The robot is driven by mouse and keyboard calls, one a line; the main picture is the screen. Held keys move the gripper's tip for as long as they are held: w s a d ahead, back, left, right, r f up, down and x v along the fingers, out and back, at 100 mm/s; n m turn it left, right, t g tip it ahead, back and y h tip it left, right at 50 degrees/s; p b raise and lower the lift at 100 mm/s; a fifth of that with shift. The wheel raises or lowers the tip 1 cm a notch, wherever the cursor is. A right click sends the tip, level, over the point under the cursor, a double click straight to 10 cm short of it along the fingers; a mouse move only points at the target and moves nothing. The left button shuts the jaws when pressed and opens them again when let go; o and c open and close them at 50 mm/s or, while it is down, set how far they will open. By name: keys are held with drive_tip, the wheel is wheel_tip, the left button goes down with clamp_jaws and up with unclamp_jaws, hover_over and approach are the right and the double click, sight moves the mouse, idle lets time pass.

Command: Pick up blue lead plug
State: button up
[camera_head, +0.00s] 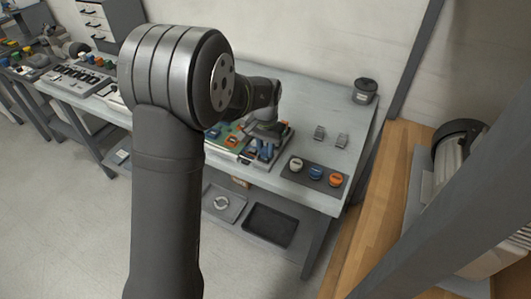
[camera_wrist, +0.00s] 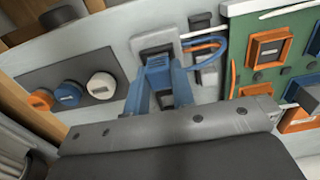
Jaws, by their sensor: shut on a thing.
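The blue lead plug (camera_wrist: 158,71) is between my gripper's two blue fingers, near a dark square frame on a pale block. My gripper (camera_wrist: 158,88) is shut on it. A blue lead (camera_wrist: 218,44) loops to the right of the plug in the wrist view. I cannot tell whether the plug is still seated in the block. In the head view my gripper (camera_head: 263,146) is low over the right part of the bench, and the plug is too small to make out there.
A green board (camera_wrist: 270,80) with orange-framed parts lies right of the plug. A dark panel (camera_wrist: 72,74) with orange, blue and white round caps lies to the left. A dark jar (camera_head: 365,91) stands at the back of the bench (camera_head: 325,105). Trays sit on the shelf below.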

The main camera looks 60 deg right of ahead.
sight(266, 149)
drive_tip(key=shift+r, duration=0.1)
drive_tip(key=shift+r, duration=0.6)
wheel_tip(266, 149, up, 3)
drive_tip(key=shift+f, duration=0.1)
drive_tip(key=s+a+r, duration=0.3)
drive_tip(key=s+r, duration=0.4)
drive_tip(key=s, duration=0.4)
drive_tip(key=shift+a, duration=0.35)
drive_tip(key=n, duration=1.8)
